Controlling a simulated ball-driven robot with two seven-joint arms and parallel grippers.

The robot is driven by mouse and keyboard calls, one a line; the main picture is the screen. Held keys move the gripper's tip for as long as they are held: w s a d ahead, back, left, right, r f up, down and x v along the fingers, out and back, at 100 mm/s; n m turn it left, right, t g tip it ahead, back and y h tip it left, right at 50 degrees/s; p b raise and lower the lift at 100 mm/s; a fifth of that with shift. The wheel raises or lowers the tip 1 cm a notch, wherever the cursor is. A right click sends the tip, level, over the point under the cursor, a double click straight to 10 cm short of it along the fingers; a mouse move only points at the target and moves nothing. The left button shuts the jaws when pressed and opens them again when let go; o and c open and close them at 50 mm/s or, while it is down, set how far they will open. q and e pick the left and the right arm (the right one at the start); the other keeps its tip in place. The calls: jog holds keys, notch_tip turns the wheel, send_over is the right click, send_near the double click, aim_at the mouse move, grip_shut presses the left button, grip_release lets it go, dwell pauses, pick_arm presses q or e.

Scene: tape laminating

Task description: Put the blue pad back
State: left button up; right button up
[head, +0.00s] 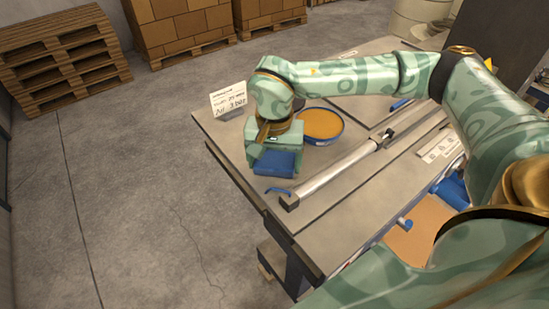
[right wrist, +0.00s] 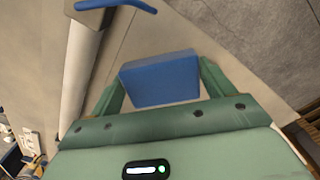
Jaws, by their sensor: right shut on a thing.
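The blue pad (head: 275,163) is a small blue block at the left end of the table, below my right gripper (head: 272,152) in the head view. My right gripper is shut on it. In the right wrist view the blue pad (right wrist: 162,80) sits between the two green fingers of the right gripper (right wrist: 160,88). Whether the pad touches the table top is hard to tell. My left gripper is not in view.
A blue-rimmed round tray (head: 341,127) with orange content is beside the gripper. A metal roller bar (head: 335,170) with a blue handle (head: 278,191) lies in front. A white sign (head: 229,100) stands at the back left edge. The table's left edge (head: 240,180) is close.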

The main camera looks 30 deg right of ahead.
aim_at(274, 161)
jog(key=o, duration=0.5)
jog(key=shift+f, duration=0.15)
jog(key=shift+c, duration=0.2)
jog(key=o, duration=0.4)
jog(key=shift+c, duration=0.2)
notch_tip(274, 161, up, 12)
jog(key=shift+r, duration=0.2)
